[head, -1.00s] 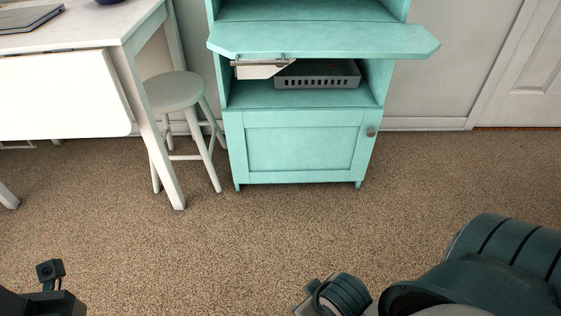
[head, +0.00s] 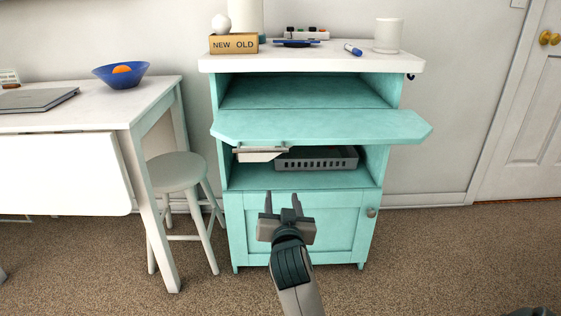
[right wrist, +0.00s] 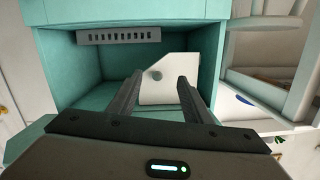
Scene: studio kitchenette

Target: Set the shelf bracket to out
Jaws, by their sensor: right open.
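The shelf bracket (head: 260,155) is a white plate with a grey bar along its top, under the left part of the teal flap shelf (head: 320,127). In the right wrist view the bracket (right wrist: 178,88) is a pale plate with a round grey knob (right wrist: 157,75). My right gripper (head: 282,202) is open and empty in front of the teal cabinet, lower than the bracket in the head view. In the right wrist view the bracket shows beyond and between its fingers, with no contact visible. My left gripper is not in view.
A grey basket (head: 316,163) sits in the compartment beside the bracket. Below is a closed cabinet door with a knob (head: 371,212). A stool (head: 175,172) and a white table (head: 150,90) stand to the left. Small items stand on the white cabinet top (head: 330,62).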

